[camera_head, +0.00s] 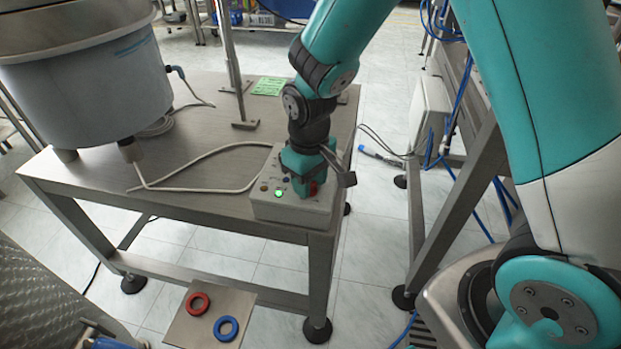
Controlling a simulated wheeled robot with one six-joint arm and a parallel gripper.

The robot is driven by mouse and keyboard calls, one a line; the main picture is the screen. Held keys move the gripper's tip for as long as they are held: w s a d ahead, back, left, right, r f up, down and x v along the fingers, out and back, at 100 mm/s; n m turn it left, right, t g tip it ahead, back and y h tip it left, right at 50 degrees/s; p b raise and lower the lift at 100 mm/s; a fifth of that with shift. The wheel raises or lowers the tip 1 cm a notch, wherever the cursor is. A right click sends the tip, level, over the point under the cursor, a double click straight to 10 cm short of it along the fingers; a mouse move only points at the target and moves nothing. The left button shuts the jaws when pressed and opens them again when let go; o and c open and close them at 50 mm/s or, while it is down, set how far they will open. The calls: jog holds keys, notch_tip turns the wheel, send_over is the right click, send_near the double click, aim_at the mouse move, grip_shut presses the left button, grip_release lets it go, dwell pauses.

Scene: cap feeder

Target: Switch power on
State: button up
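A light grey control box (270,207) sits on the front right corner of the steel table. A green light (278,193) glows on its top face. A small brown or orange knob or button (264,186) is beside the light, and part of something red (314,187) shows at the right, next to my gripper. My gripper (302,188) points down at the right part of the box and covers much of its panel. I cannot tell whether its fingers are open or shut, or whether they touch a switch.
A large round feeder bowl (90,85) stands on the table (190,190) at left. A pale cable (205,187) runs to the box. A green label (268,87) lies behind. A small plate (183,327) below holds a red ring (197,304) and a blue ring (226,328). A metal frame (452,205) stands at right.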

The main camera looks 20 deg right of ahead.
jog(key=shift+o, duration=1.4)
notch_tip(320, 180, up, 18)
jog(key=p, duration=0.2)
jog(key=shift+f, duration=0.25)
jog(key=s+a+r+n+y+p, duration=0.1)
jog(key=s+a+r+y+p, duration=0.1)
jog(key=s+r, duration=0.3)
jog(key=s+a+r+n+y+p, duration=0.1)
jog(key=s+r+p, duration=0.3)
jog(key=s, duration=1)
jog(key=shift+a+r+y+p, duration=0.4)
jog(key=shift+a+r+y, duration=0.15)
jog(key=shift+a+y, duration=0.1)
